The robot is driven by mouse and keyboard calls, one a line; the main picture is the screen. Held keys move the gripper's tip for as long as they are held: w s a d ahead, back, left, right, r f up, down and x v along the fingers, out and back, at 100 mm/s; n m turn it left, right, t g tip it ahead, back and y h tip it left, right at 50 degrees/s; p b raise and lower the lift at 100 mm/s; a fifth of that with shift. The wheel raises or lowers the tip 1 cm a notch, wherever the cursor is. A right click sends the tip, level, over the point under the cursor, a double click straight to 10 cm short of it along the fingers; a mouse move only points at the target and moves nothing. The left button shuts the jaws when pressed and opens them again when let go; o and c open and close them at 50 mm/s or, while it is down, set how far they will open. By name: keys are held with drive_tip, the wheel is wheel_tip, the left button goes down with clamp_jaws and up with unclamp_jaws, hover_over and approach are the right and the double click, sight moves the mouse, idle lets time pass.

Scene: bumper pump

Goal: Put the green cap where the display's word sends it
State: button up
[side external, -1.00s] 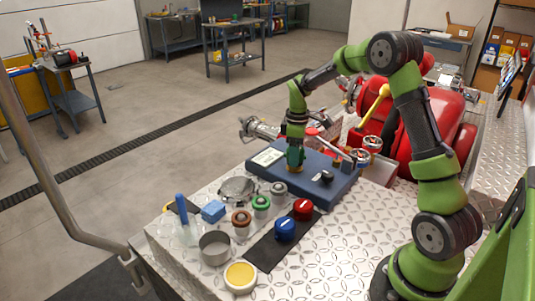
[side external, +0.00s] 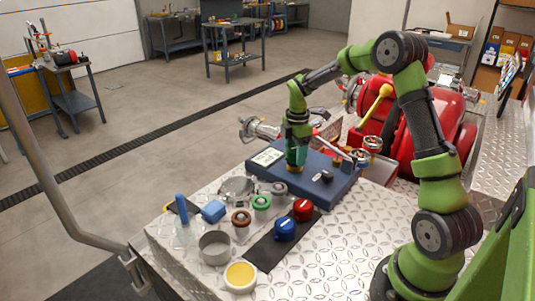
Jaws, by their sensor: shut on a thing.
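My gripper (side external: 296,152) points down over the blue panel box (side external: 335,185). It appears shut on the green cap (side external: 296,158), a small teal-green piece between the fingers. A brass-coloured fitting (side external: 295,169) on the box shows just below it. I cannot tell whether the cap touches the fitting.
A red cap (side external: 303,209) and a blue cap (side external: 285,228) sit on a black strip. Green-ringed (side external: 261,202), brown-ringed (side external: 241,218) and grey (side external: 278,189) fittings stand left of it. A metal cup (side external: 214,247) and yellow-topped tin (side external: 240,276) are nearer. Tread plate is clear at lower right.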

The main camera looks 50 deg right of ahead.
drive_tip(key=n, duration=0.2)
drive_tip(key=shift+n, duration=0.4)
drive_tip(key=shift+n, duration=1.2)
drive_tip(key=shift+r, duration=0.2)
drive_tip(key=shift+r, duration=3.35)
